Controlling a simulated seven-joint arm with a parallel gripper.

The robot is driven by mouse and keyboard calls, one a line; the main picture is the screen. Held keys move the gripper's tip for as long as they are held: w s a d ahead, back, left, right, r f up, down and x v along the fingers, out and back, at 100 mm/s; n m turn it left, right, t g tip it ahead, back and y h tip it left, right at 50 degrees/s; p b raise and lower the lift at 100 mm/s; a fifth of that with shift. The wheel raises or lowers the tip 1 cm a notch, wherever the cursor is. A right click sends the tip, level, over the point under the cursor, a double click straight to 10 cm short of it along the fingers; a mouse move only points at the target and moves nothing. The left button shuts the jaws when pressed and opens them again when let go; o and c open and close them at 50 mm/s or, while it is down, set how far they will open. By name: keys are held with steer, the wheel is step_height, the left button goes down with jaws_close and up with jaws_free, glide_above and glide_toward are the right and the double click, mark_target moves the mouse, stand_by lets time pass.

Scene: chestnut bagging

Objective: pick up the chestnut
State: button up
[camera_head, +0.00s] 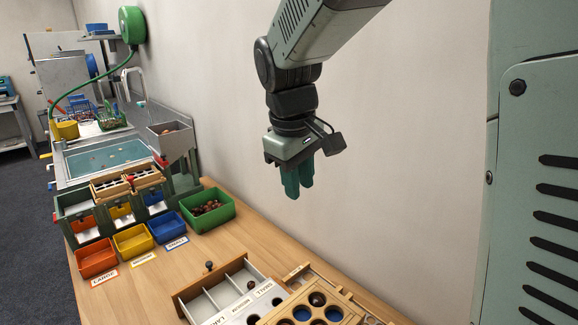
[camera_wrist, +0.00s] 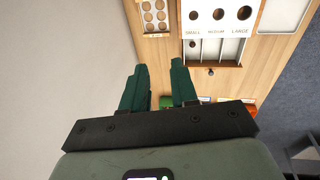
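My gripper (camera_head: 298,188) hangs in the air above the table, fingers pointing down, with nothing near it. In the wrist view its two green fingers (camera_wrist: 159,72) stand apart with nothing between them. One brown chestnut (camera_head: 250,285) lies in a divided wooden tray (camera_head: 225,290); it also seems to show as a small dark spot in the wrist view (camera_wrist: 192,44), below the SMALL label. Another dark round chestnut (camera_head: 317,299) sits in a wooden board with round wells (camera_head: 335,301). Several chestnuts (camera_head: 208,208) lie in a green bin (camera_head: 225,213). Which chestnut is meant cannot be told.
A white sorting plate (camera_head: 235,316) with labelled holes adjoins the divided tray, which has a dark knob (camera_head: 209,265). Orange (camera_head: 96,259), yellow (camera_head: 133,241) and blue (camera_head: 167,228) bins stand left. A wall rises behind the table. Bare wood lies between bins and tray.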

steer(key=w+a+f+n+g, duration=0.1)
steer(key=w+a+f+n, duration=0.2)
steer(key=w+a+f, duration=0.3)
steer(key=n+g+h, duration=0.1)
steer(key=n+h, duration=0.1)
steer(key=n, duration=0.3)
glide_toward(249, 283)
steer(key=x, duration=0.2)
steer(key=shift+w+f, duration=0.15)
steer(key=shift+f, duration=0.15)
steer(key=shift+x, duration=3.15)
steer(key=shift+r, duration=0.1)
steer(key=shift+c, duration=0.2)
steer(key=c, duration=0.4)
steer(key=shift+r, duration=0.15)
